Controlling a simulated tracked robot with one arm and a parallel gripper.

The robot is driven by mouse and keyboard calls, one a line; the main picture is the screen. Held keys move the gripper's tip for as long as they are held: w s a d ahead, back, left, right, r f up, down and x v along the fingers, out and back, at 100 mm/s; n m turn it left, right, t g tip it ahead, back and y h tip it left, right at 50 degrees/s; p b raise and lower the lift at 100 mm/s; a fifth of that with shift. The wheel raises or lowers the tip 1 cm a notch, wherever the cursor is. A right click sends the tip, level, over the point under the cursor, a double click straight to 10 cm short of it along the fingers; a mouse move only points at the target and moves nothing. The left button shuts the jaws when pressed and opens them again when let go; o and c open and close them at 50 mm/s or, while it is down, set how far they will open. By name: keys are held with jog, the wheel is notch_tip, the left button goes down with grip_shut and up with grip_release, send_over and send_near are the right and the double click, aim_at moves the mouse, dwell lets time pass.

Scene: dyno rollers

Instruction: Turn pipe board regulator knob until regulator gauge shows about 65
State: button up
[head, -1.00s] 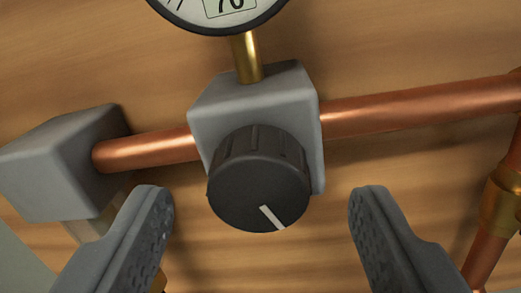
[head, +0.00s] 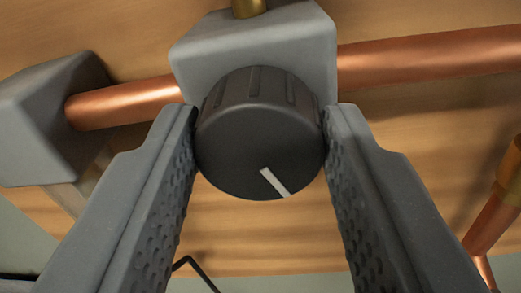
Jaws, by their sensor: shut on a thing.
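The regulator knob (head: 258,135) is black and ribbed, with a white pointer line aimed to the lower right. It sits on the front of a grey regulator block (head: 255,45) on the copper pipe. My gripper (head: 260,130) is shut on the knob, one finger at its left side and one at its right. The gauge is out of view above; only its brass stem (head: 248,8) shows at the top edge, so I cannot read it.
Copper pipe (head: 430,60) runs left and right from the block. A grey block (head: 45,115) stands at the left on the wooden board (head: 270,235). A brass fitting and a lower copper pipe (head: 492,225) are at the right. A thin dark bent rod (head: 195,270) shows below.

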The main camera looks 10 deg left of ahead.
jog(key=shift+n+b, duration=0.95)
jog(key=shift+n, duration=0.05)
jog(key=shift+r, duration=0.1)
jog(key=o, duration=1)
jog(key=shift+s, duration=0.1)
jog(key=s, duration=1.3)
jog(key=shift+s+d+b, duration=0.25)
jog(key=shift+b, duration=0.2)
